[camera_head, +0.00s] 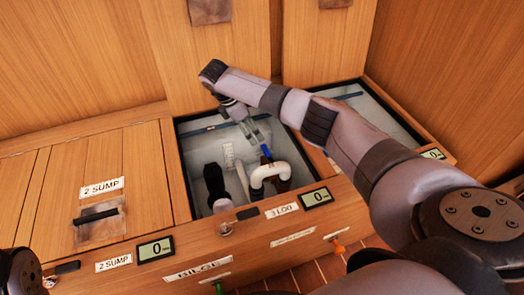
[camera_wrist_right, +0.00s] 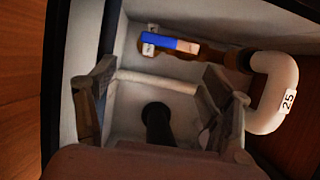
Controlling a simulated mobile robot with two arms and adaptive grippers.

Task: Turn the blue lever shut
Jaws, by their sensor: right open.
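The blue lever (camera_head: 266,151) is in the open middle compartment, beside a white bent pipe (camera_head: 262,172). In the right wrist view the blue lever (camera_wrist_right: 170,43) lies nearly crosswise, next to a brown fitting (camera_wrist_right: 232,57) that joins the white pipe (camera_wrist_right: 285,75), tagged 25. My right gripper (camera_head: 250,130) reaches down into the compartment, above and left of the lever. Parts of the valve are hard to make out.
A black upright hose (camera_head: 214,182) stands in the compartment's left part. Wooden walls and a front rim with a 3 LOG label (camera_head: 282,211) and a display (camera_head: 317,198) bound it. The 2 SUMP hatch (camera_head: 100,215) at left is closed. Another open compartment lies at right.

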